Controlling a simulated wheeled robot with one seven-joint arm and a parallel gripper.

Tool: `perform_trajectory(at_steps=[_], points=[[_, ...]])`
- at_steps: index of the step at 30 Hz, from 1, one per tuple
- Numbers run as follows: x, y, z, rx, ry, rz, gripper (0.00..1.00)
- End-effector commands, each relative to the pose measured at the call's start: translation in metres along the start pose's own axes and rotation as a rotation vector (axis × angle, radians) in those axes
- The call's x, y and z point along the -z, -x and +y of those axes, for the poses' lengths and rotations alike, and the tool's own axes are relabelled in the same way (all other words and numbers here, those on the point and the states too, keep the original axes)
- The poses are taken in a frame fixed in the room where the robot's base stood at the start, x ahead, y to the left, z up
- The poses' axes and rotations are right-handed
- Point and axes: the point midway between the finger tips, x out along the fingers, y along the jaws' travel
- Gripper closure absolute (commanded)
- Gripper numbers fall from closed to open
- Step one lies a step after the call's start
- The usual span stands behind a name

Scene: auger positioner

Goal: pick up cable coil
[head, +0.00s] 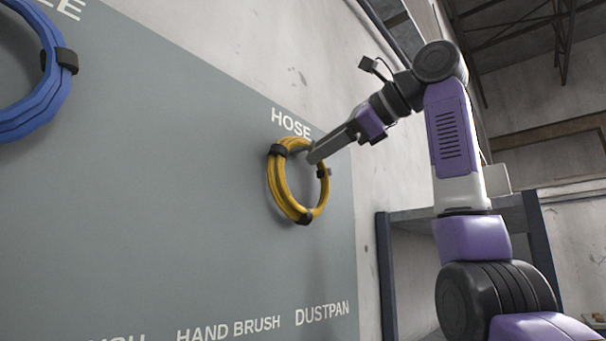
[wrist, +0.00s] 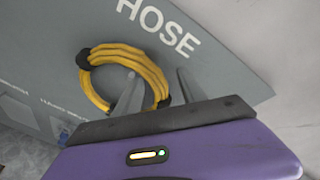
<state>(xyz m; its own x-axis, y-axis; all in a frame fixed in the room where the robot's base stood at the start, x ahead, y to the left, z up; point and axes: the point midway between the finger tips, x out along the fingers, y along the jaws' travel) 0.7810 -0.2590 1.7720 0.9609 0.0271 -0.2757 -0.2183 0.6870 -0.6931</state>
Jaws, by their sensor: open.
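A yellow cable coil (head: 277,184) with black straps hangs on the grey wall board under the word HOSE. It also shows in the wrist view (wrist: 149,65), left of centre. My gripper (head: 314,156) is at the coil's upper right in the head view. In the wrist view, my gripper (wrist: 158,84) has its two fingers apart. The left finger overlaps the inside of the ring and the right finger lies outside it, with the coil's right side between them in the picture. I cannot tell whether the fingers touch the coil.
A blue coil (head: 45,100) hangs on the grey board (head: 150,200) at the far left. A shelf frame (head: 386,275) stands right of the board, behind my arm. The board between the two coils is clear.

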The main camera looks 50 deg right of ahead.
Motion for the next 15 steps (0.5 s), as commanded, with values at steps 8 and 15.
perform_trajectory(at_steps=[8,15], points=[[0.0001,0.0003,-0.0001,0.0,0.0,0.0,0.9],[-0.0002,0.0006,-0.0003,0.001,0.0,-0.001,1.0]])
